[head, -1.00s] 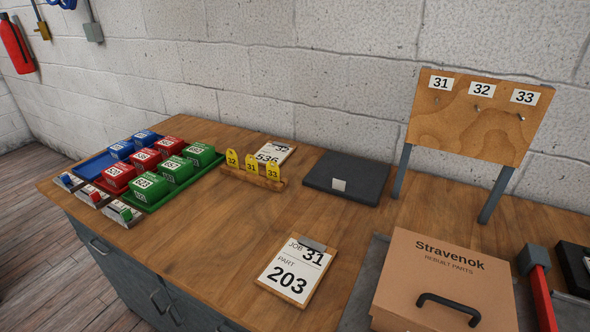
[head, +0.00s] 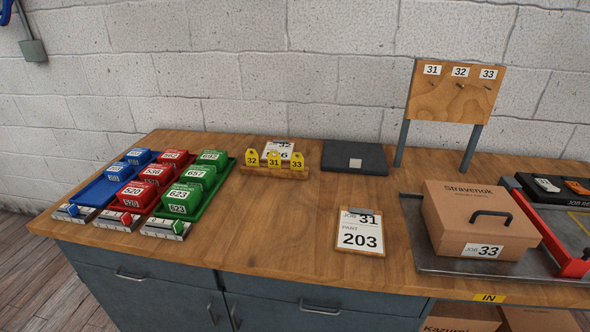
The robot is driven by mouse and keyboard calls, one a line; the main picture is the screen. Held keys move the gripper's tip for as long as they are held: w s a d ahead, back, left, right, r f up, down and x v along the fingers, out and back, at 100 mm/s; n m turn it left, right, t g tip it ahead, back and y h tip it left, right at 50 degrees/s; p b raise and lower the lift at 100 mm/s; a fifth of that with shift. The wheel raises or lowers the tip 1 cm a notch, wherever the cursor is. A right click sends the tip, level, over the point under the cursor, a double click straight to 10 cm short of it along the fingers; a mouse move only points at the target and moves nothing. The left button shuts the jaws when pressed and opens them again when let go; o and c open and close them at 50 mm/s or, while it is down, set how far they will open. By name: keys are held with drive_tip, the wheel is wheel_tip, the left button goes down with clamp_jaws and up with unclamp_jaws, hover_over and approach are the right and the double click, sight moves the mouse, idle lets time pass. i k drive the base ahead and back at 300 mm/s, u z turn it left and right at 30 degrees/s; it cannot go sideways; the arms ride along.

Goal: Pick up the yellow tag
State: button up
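Three yellow tags stand upright in a row in a wooden holder (head: 262,172) on the bench. From left to right they are tag 32 (head: 252,159), tag 31 (head: 274,160) and tag 33 (head: 297,162). A clipboard card (head: 359,231) reading JOB 31, PART 203 lies in front of them to the right. A board (head: 452,103) on two posts has hooks labelled 31, 32 and 33, with no tags on them. My gripper is not in view.
Blue, red and green trays (head: 97,190) with numbered boxes stand at the left. A dark flat block (head: 354,155) lies behind the card. A cardboard box (head: 478,222) labelled JOB 33 sits at the right.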

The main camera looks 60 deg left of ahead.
sight(297, 163)
drive_tip(key=u, duration=0.25)
drive_tip(key=k, duration=1.45)
drive_tip(key=u, duration=1.5)
drive_tip(key=i, duration=0.5)
drive_tip(key=u, duration=0.05)
